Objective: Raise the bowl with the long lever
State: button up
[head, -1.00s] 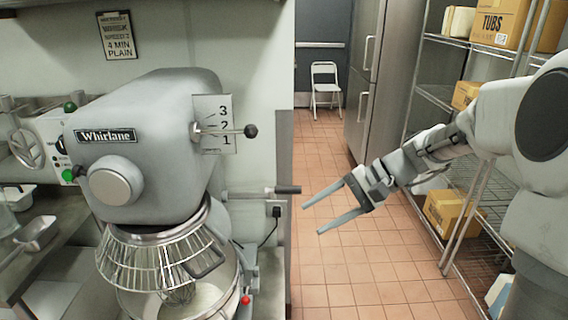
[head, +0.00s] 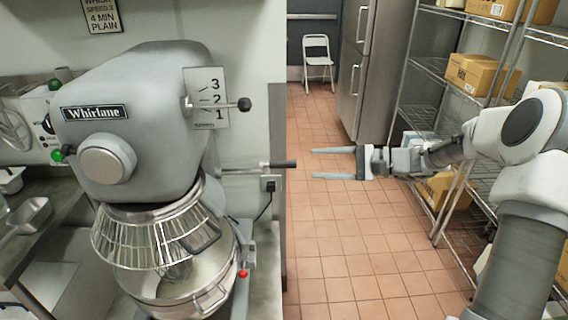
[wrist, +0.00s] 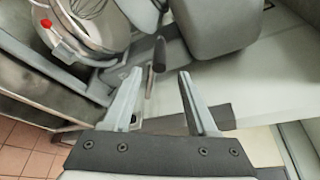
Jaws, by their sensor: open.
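The grey Whirlane mixer (head: 140,110) stands at the left with a wire guard (head: 150,240) above its steel bowl (head: 190,285). The long lever (head: 262,166) sticks out from the mixer's right side and ends in a black grip (head: 283,164). My gripper (head: 314,163) is open and empty, to the right of the grip and pointing left at it, with a small gap. In the wrist view the lever's black grip (wrist: 159,54) shows just beyond and between the open fingertips (wrist: 160,72). The bowl (wrist: 88,27) is at the upper left there.
A shorter lever with a black knob (head: 244,104) sits by the 1-2-3 speed plate. A wire shelf with boxes (head: 476,75) stands at the right behind my arm. A white folding chair (head: 317,58) is far back. The tiled floor (head: 345,245) between is clear.

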aim_at(284, 164)
jog(key=x, duration=1)
grip_shut()
jog(key=shift+f, duration=0.1)
dwell(1.1)
